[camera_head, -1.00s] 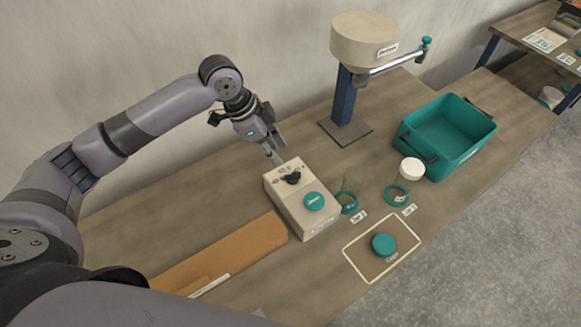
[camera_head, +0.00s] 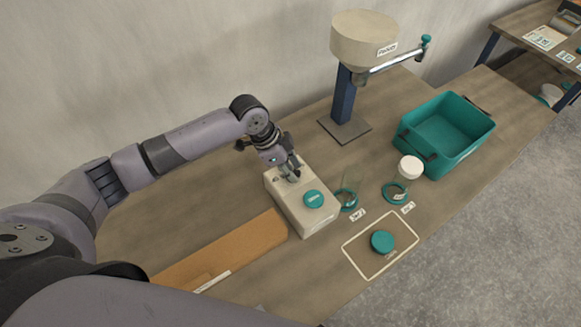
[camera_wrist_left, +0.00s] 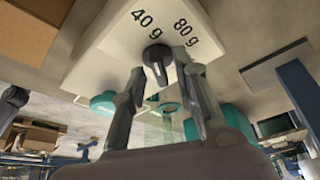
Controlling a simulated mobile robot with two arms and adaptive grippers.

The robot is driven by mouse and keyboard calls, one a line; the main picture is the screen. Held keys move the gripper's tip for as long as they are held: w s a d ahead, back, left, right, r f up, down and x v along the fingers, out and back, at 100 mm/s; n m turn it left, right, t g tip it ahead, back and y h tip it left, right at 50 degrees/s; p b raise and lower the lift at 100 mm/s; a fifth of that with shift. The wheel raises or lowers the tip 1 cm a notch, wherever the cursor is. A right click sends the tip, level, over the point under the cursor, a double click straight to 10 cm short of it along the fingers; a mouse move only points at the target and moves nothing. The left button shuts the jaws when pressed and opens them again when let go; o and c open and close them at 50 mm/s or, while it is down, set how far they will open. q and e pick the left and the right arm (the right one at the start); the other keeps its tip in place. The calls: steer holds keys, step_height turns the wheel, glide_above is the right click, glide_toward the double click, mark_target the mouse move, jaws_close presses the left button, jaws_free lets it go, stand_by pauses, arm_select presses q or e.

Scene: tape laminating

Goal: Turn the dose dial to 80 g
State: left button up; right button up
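The dose dial (camera_wrist_left: 157,55) is a black knob on the beige dosing box (camera_head: 310,222). The "40 g" mark (camera_wrist_left: 147,19) and "80 g" mark (camera_wrist_left: 186,33) are printed beside it in the left wrist view. I cannot surely tell which mark the knob points at. My left gripper (camera_wrist_left: 166,72) is open, its two fingers apart with the knob between and just beyond their tips. In the head view the left gripper (camera_head: 290,172) is over the far end of the box and hides most of the dial. My right gripper is out of view.
A teal button (camera_head: 313,199) is on the box's near end. Glass jars with teal rings (camera_head: 347,200) stand right of it, one white-topped (camera_head: 410,167). A teal lid (camera_head: 382,242) lies in a marked square. A hopper stand (camera_head: 345,105) and teal crate (camera_head: 445,130) stand behind.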

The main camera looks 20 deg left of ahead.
arm_select(q)
jaws_close()
stand_by(0.5)
steer(key=m+g, duration=0.1)
steer(key=m, duration=0.1)
steer(key=shift+w+m+h, duration=0.15)
steer(key=shift+m+h, duration=0.15)
steer(key=shift+m, duration=0.1)
steer(key=m+g+b, duration=0.1)
steer(key=m, duration=0.1)
steer(key=m+g+b, duration=0.1)
steer(key=m, duration=0.2)
steer(key=shift+w, duration=0.1)
steer(key=shift+m+g+y+b, duration=0.55)
steer(key=shift+m+b, duration=0.35)
steer(key=shift+m, duration=1.1)
